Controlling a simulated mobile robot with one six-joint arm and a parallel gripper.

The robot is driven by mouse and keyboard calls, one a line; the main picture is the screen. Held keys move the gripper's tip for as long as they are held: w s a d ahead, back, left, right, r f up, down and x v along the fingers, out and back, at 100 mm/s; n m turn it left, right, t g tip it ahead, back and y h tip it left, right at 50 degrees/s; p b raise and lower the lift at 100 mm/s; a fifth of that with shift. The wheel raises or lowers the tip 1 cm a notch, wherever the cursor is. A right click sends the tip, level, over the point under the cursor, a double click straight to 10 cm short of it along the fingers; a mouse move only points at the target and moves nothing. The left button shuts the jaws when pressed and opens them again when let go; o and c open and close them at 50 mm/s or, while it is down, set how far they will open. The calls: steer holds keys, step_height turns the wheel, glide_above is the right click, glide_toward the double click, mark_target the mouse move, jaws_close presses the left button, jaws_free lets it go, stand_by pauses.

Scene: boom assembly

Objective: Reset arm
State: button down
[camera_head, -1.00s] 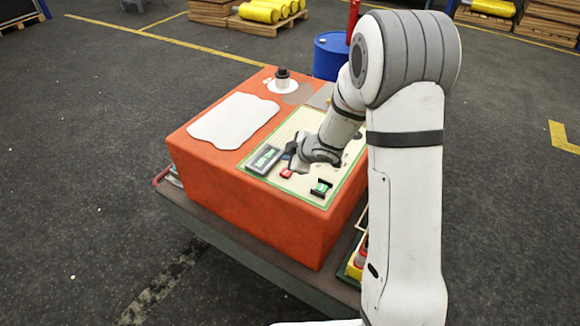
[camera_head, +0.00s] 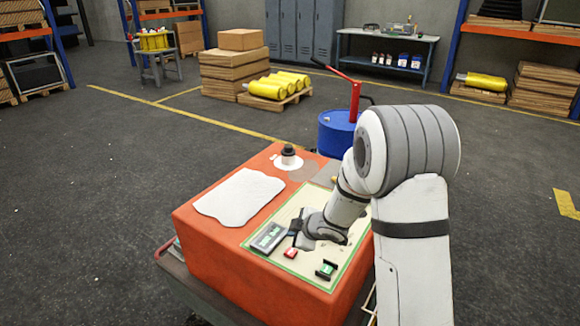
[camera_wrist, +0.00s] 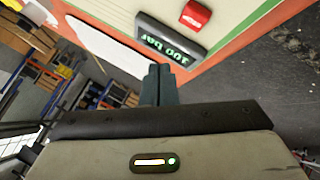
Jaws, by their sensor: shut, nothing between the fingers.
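My gripper (camera_head: 296,233) is over the light control panel on top of the orange box (camera_head: 230,262). In the wrist view its two dark fingers (camera_wrist: 157,84) are together with nothing between them. The red button (camera_head: 290,252) lies just in front of the gripper in the head view; it also shows at the top of the wrist view (camera_wrist: 195,15). The grey display (camera_head: 268,237) is left of the button and reads "100 bar" upside down in the wrist view (camera_wrist: 170,40). My arm hides part of the panel's right side.
A black and green switch (camera_head: 327,269) sits near the panel's front. A black knob (camera_head: 288,156) stands on the box's far corner. A blue drum (camera_head: 337,133) with a red handle (camera_head: 354,98) stands behind. The floor to the left is clear.

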steer(key=s+d+r+m+h, duration=0.7)
steer(key=s+d+r+m, duration=0.2)
steer(key=d+r, duration=0.35)
steer(key=s+r+m+g, duration=0.2)
steer(key=s+m, duration=0.1)
steer(key=s, duration=0.8)
steer(key=s+r+m+g+y, duration=0.1)
steer(key=s+m, duration=0.3)
steer(key=s, duration=0.6)
steer(key=shift+s+d+r+m+g, duration=0.2)
steer(key=shift+s+r+m+g, duration=0.15)
steer(key=shift+g, duration=0.45)
